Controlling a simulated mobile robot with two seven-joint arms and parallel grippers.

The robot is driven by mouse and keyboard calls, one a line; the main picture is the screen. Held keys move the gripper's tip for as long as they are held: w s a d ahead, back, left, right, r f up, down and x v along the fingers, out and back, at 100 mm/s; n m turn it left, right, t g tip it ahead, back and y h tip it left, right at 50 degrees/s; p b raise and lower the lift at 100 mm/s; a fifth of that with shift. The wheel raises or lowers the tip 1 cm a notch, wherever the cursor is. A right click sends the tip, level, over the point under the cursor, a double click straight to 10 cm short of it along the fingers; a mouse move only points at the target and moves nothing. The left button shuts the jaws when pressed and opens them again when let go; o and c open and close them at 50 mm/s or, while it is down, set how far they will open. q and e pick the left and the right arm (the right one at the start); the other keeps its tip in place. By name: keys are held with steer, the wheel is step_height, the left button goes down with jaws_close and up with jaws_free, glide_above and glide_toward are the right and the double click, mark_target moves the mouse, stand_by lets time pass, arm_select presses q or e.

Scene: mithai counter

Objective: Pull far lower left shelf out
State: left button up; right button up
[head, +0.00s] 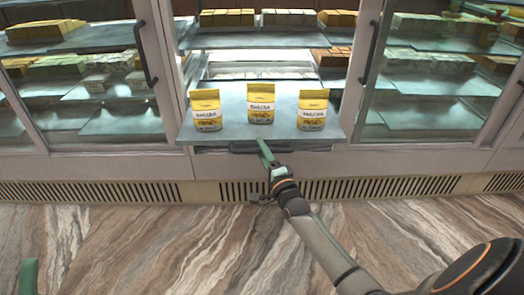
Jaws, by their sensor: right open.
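A grey shelf (234,134) in the middle bay of the counter sticks out toward me, low down, with three yellow bags standing on it: left bag (206,112), middle bag (261,104) and right bag (312,111). A dark handle (240,149) runs along its front edge. My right gripper (266,160) is open at this handle, with a green finger reaching up to it. I cannot tell whether it touches. At the bottom left corner a green piece of my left gripper (29,278) shows; the rest of it is out of the frame.
Glass doors with dark upright handles stand left (145,55) and right (370,53) of the middle bay. Upper shelves hold boxes of sweets (289,18). A vented plinth (350,187) runs below. The marbled floor (150,245) in front is clear.

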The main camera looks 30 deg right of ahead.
steer(key=shift+s, duration=0.1)
steer(key=p+v, duration=0.3)
steer(key=v, duration=0.9)
steer(key=shift+s+p, duration=0.2)
steer(key=shift+p, duration=0.2)
